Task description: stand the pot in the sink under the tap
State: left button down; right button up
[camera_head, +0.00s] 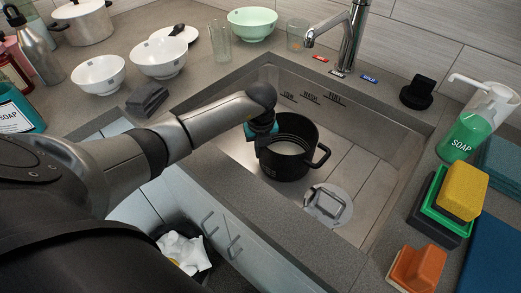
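A black pot (296,136) with a side handle on its right is in the steel sink (372,172), towards the sink's left part. It looks upright, with a pale interior showing. The chrome tap (349,38) rises behind the sink, and its spout end is above and behind the pot in the picture. My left gripper (262,133) is at the pot's left rim, with a teal part touching or very near it. Its fingers are mostly hidden by the wrist, so I cannot tell whether they grip the rim. My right gripper is not in view.
A drain fitting (328,204) lies in front of the pot. Bowls (159,57), a glass (219,42) and a lidded white pot (83,20) stand left and behind. A soap bottle (466,130) and sponges (461,190) line the right counter.

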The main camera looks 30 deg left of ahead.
pick_arm(q)
jog(key=c, duration=1)
grip_release()
jog(key=shift+c, duration=0.2)
jog(key=shift+r, duration=0.4)
jog(key=r+p, duration=0.1)
jog(key=r, duration=0.2)
jog(key=r+p, duration=0.1)
jog(key=r, duration=0.3)
jog(key=s+r+p, duration=0.1)
jog(key=r, duration=0.3)
jog(key=shift+s+d+r, duration=0.1)
jog(key=shift+d+r, duration=0.05)
jog(key=shift+d, duration=0.25)
